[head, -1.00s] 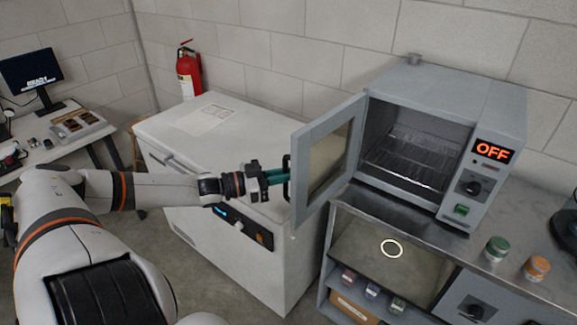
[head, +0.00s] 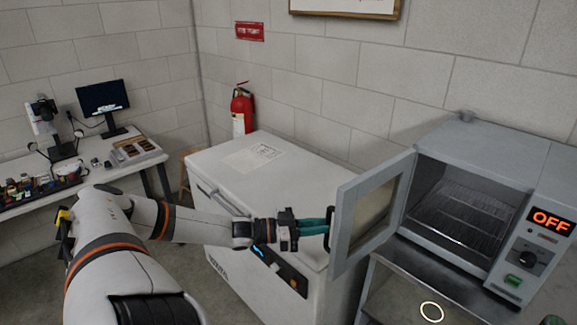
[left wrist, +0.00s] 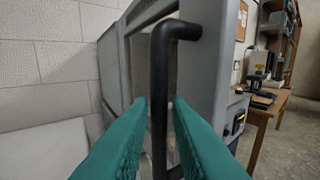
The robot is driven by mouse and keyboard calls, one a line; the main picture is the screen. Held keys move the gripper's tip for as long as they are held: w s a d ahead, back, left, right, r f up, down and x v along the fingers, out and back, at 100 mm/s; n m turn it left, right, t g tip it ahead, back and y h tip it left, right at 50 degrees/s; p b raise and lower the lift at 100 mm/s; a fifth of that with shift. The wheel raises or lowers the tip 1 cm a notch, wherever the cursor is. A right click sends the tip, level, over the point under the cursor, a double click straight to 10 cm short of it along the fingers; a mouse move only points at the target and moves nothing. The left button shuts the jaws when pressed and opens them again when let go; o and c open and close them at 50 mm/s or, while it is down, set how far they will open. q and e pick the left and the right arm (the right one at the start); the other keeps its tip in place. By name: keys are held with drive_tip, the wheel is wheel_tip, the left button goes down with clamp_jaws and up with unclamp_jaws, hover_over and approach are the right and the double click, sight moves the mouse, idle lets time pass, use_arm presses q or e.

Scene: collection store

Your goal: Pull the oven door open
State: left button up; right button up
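The oven (head: 480,160) is grey and stands on a metal bench at the right of the head view. Its windowed door (head: 372,212) stands wide open, swung out to the left. The wire racks (head: 460,217) inside show. The black bar handle (head: 329,228) is at the door's free edge; in the left wrist view the handle (left wrist: 160,95) runs upright between the green fingers. My right gripper is not in view.
A white chest freezer (head: 228,215) stands below and left of the door, close under my left arm. A fire extinguisher (head: 242,110) is on the wall behind it. A desk with a monitor (head: 103,98) is at the far left.

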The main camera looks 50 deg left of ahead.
use_arm(q)
drive_tip(key=p+v, duration=0.3)
drive_tip(key=v, duration=0.6)
